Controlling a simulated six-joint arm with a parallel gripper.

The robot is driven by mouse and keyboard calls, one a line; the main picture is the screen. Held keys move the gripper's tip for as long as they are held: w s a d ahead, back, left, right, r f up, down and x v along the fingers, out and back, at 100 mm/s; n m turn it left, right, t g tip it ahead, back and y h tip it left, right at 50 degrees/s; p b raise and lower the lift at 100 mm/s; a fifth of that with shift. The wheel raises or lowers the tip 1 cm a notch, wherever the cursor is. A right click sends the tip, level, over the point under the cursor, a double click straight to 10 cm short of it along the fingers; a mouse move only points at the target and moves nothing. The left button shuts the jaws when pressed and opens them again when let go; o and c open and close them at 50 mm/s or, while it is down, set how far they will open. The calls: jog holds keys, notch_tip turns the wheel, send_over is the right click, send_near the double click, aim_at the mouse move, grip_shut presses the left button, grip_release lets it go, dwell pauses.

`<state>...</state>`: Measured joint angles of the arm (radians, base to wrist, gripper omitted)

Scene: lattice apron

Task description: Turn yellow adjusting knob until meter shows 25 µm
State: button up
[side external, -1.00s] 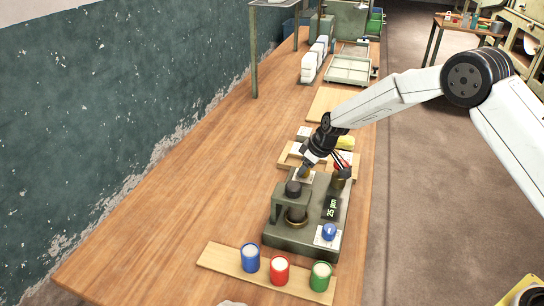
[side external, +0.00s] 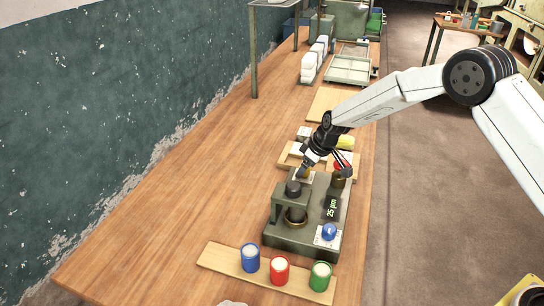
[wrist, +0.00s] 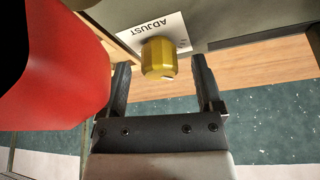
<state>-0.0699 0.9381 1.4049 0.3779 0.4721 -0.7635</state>
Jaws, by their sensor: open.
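The yellow adjusting knob (wrist: 158,57) shows in the wrist view in front of a white plate marked ADJUST (wrist: 150,35). My gripper (wrist: 160,66) is open, with one finger on each side of the knob and visible gaps between. In the side view my gripper (side external: 304,172) is down at the far left of the green-grey device (side external: 312,240), and it mostly hides the knob there. The meter (side external: 332,207) on the device's top reads 25 µm in green digits.
A blue knob (side external: 329,231) sits on the device's near right corner. A large red object (wrist: 60,70) is close at left in the wrist view. The table's left is clear.

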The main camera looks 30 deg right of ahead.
aim_at(314, 180)
jog(key=v, duration=0.7)
jog(key=shift+r, duration=0.15)
jog(key=shift+s, duration=0.1)
dwell(0.3)
jog(key=s+d+r+m+h, duration=0.1)
jog(key=s+d+m, duration=0.2)
jog(key=s, duration=1.1)
jog(key=s+d+r+m+g+h, duration=0.1)
jog(key=s+d+m, duration=0.1)
jog(key=s, duration=1.3)
jog(key=shift+d+r+m, duration=0.15)
jog(key=shift+d+m, duration=0.25)
jog(key=shift+m, duration=0.1)
